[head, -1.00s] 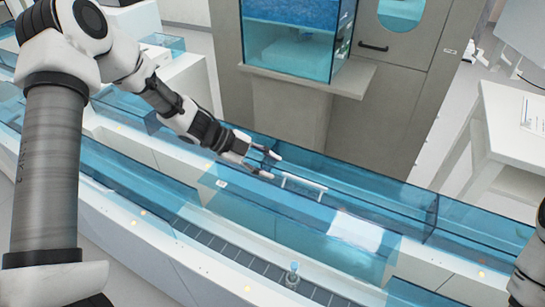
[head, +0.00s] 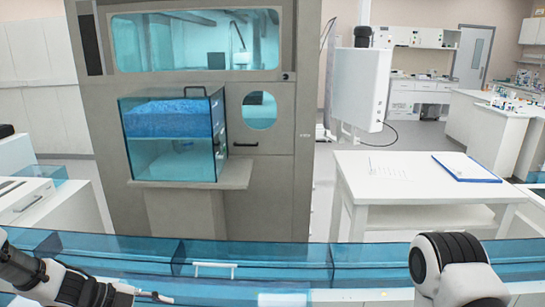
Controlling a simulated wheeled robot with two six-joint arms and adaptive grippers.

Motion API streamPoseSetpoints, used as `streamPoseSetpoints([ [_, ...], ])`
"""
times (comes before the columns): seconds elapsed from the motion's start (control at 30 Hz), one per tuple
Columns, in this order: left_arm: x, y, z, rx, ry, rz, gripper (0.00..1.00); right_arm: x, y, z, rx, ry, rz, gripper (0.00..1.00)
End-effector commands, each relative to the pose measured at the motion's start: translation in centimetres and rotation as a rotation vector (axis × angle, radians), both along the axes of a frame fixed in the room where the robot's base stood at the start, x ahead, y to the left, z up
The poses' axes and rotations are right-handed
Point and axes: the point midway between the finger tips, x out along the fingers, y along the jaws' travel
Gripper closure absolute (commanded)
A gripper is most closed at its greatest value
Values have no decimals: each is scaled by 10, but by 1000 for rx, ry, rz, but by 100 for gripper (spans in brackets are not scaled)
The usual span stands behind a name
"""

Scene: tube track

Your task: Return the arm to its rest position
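My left arm comes in low at the left of the head view. Its gripper (head: 154,297) is at the bottom edge, over the near side of the blue-walled track (head: 300,254). One thin pale finger with a dark tip shows; the rest is cut off, so I cannot tell whether it is open. I see nothing held in it. A white link of my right arm (head: 455,268) stands at the lower right, and its gripper is out of view.
A white handle (head: 215,265) is on the track, right of my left gripper. Behind stand a grey cabinet with a blue-filled clear tank (head: 172,135) on a ledge and a white table (head: 420,175) with a clipboard (head: 466,167). Floor shows between them.

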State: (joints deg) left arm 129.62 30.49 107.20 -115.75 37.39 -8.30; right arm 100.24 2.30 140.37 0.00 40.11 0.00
Motion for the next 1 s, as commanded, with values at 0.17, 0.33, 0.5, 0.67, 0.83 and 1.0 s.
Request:
streamPoseSetpoints([
  [0.17, -18, -13, -35, 26, 74, -39, 63, 0, 0, -1, 0, -1, 0, 60],
  [0.33, -49, -35, -73, 24, 196, -40, 63, 0, 0, -3, 0, -1, 0, 60],
  [0.5, -92, -66, -119, -8, 405, 74, 63, 0, 0, -5, 0, 0, 0, 60],
  [0.67, -147, -92, -167, -21, 677, 331, 63, 0, 0, -8, 0, 0, 0, 60],
  [0.83, -225, -90, -217, 61, 976, 819, 63, 0, 0, -10, 0, -1, 0, 60],
  [1.0, -279, -43, -229, 188, 1069, 1377, 63, 0, 0, -10, 0, -1, 0, 60],
])
